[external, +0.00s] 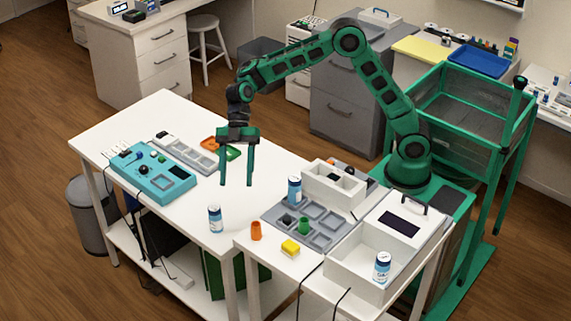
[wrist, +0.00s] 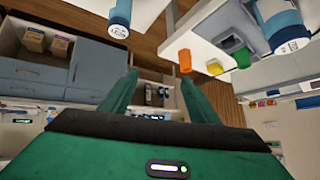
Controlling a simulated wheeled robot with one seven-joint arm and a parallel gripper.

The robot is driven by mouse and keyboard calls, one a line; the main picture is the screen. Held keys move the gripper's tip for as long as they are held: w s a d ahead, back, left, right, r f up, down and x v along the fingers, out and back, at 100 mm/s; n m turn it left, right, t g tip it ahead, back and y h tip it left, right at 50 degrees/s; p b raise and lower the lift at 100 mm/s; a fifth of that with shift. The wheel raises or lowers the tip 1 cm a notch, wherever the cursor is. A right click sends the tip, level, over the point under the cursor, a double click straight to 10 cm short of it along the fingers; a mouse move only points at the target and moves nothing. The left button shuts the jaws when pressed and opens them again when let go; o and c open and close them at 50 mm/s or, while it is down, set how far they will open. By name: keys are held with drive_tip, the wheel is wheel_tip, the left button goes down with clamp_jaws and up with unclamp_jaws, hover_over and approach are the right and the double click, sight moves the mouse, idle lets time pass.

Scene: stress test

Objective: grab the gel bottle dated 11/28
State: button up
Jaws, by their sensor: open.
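Three white-and-blue bottles show in the external view. One bottle (external: 215,219) stands at the front edge of the long white table, one bottle (external: 294,190) stands at the back of the grey tray, and one bottle (external: 382,267) stands in the white open box at the right. The dates on their labels are too small to read. My gripper (external: 236,184) is open and empty, pointing down above the long table, left of the tray and behind the front-edge bottle. The wrist view shows my open gripper (wrist: 158,82) and two bottles at the top, left (wrist: 120,18) and right (wrist: 283,25).
A grey compartment tray (external: 270,212) holds a green cup (external: 304,225). An orange cup (external: 256,230) and a yellow block (external: 290,247) stand in front of it. A teal device (external: 152,176) sits at the left. The table middle around my gripper is mostly clear.

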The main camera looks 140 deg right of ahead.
drive_tip(key=w+d+n+t+y, duration=0.1)
drive_tip(key=d+n+t+y, duration=0.2)
drive_tip(key=d, duration=0.6)
approach(214, 223)
drive_tip(key=shift+w+a+m+t, duration=0.25)
drive_tip(key=shift+a+m+t, duration=0.05)
drive_tip(key=shift+a+t, duration=0.15)
drive_tip(key=shift+w+f, duration=0.1)
drive_tip(key=shift+f, duration=0.15)
drive_tip(key=x, duration=0.4)
drive_tip(key=shift+w+a+f, duration=0.1)
drive_tip(key=shift+f+x, duration=0.2)
drive_tip(key=shift+x, duration=1.35)
drive_tip(key=shift+f+x, duration=0.15)
drive_tip(key=shift+x, duration=1.35)
drive_tip(key=c, duration=1.2)
